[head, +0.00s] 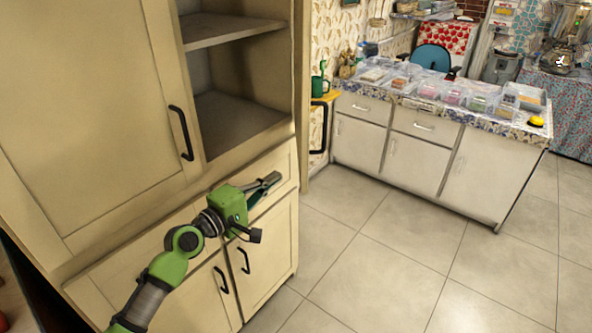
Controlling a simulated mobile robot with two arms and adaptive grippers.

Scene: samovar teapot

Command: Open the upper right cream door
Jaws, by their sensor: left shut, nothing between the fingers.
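The cream cabinet fills the left of the head view. Its upper right door (302,90) stands swung outward and shows nearly edge-on, with its black handle (323,130) on the right side. The compartment behind it is exposed, with bare shelves (235,118). The upper left door (90,110) is closed and has a black handle (181,133). My left gripper (273,180) is shut and empty, in front of the cabinet below the open compartment. It is apart from the open door's handle. My right gripper is not in view.
Two lower doors with black handles (221,280) are closed below my left gripper. A counter (415,165) with several clear containers stands at the back. The tiled floor (400,265) on the right is clear.

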